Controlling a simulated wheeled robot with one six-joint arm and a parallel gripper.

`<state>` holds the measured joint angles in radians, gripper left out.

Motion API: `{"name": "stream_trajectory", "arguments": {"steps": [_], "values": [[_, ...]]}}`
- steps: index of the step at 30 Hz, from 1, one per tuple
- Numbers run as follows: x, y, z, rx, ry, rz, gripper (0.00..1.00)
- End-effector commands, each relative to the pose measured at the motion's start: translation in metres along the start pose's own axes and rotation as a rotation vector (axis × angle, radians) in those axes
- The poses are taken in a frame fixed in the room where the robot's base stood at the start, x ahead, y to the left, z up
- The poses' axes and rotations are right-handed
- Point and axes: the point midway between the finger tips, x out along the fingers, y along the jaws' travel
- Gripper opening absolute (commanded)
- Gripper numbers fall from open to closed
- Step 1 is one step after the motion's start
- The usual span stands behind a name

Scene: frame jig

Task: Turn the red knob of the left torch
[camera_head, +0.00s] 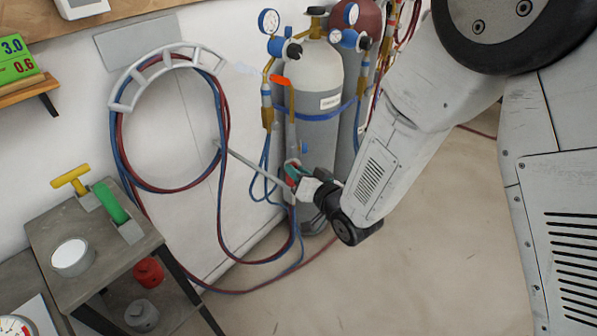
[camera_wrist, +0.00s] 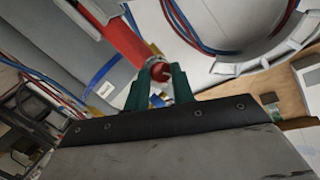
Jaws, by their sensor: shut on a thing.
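In the wrist view, my gripper (camera_wrist: 160,76) has its two green fingers closed on the sides of a small round red knob (camera_wrist: 160,71). A long red bar (camera_wrist: 122,38) runs from just behind the knob to the upper left, with a pale grey part at its far end. In the head view, my gripper (camera_head: 293,174) is low in front of the grey cylinder, at the right end of a thin grey rod (camera_head: 250,165). The knob is mostly hidden there by the fingers. I cannot tell which way the knob is turned.
A grey gas cylinder (camera_head: 319,72) with gauges stands behind my gripper, a dark red one (camera_head: 369,22) beside it. Hoses hang on a white wall rack (camera_head: 124,92) and loop to the floor. A grey side table (camera_head: 117,249) stands lower left. Floor at lower right is clear.

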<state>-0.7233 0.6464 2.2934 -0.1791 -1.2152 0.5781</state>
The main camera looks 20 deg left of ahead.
Motion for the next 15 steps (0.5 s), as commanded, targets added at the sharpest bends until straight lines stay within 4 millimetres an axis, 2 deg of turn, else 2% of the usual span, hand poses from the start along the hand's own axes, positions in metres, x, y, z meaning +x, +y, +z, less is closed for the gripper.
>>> {"name": "stream_trajectory", "arguments": {"steps": [15], "values": [[0.0009, 0.0034, 0.0057, 0.352, 0.133, -0.145, 0.02]]}}
